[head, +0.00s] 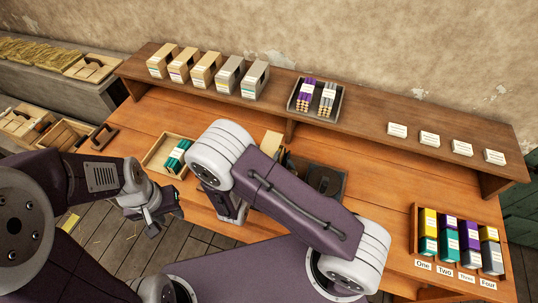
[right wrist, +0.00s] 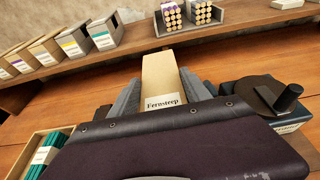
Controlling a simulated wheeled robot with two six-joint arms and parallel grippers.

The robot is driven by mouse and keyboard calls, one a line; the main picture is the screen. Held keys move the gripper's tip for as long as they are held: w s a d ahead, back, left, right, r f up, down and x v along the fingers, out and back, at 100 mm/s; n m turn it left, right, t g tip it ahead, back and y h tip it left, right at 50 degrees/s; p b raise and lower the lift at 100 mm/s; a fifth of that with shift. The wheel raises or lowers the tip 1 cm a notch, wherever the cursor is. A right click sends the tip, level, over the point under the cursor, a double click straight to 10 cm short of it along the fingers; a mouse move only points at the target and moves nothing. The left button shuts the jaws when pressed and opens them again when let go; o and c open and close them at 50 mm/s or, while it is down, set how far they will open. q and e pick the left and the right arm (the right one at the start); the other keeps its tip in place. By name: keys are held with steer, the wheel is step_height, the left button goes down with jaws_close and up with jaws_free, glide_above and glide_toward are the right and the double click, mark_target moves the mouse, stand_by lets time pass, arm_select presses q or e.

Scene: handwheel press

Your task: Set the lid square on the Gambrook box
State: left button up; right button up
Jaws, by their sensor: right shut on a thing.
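A pale wooden piece with a label that seems to read "Fernstrep" (right wrist: 160,75) stands between the grey fingers of my right gripper (right wrist: 162,92), which is shut on it. In the head view the pale piece (head: 272,143) shows just past my right arm, which hides that gripper. I cannot tell whether it is a lid or a whole box. Several labelled boxes (head: 207,70) stand on the shelf; their names are too small to read, so I cannot pick out the Gambrook box. My left gripper (head: 152,224) hangs at the bench's front left, apart from everything; its jaw opening is unclear.
A dark press with a black knob (right wrist: 287,97) stands right of the pale piece. A tray with teal bundles (head: 152,166) is to the left. A grey tray (head: 316,112) of bundles and several white cards (head: 429,139) are on the shelf. A rack (head: 415,230) stands at right.

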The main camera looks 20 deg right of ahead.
steer(key=f+b, duration=0.2)
steer(key=f, duration=0.1)
steer(key=f+b, duration=0.1)
steer(key=shift+s+d+f, duration=0.2)
steer(key=shift+s+d, duration=0.1)
steer(key=shift+d, duration=0.05)
steer(key=shift+w+a+f+b, duration=0.15)
steer(key=shift+a+f+b, duration=0.05)
steer(key=shift+f+b, duration=0.25)
steer(key=shift+d+r, duration=0.1)
steer(key=o, duration=1.4)
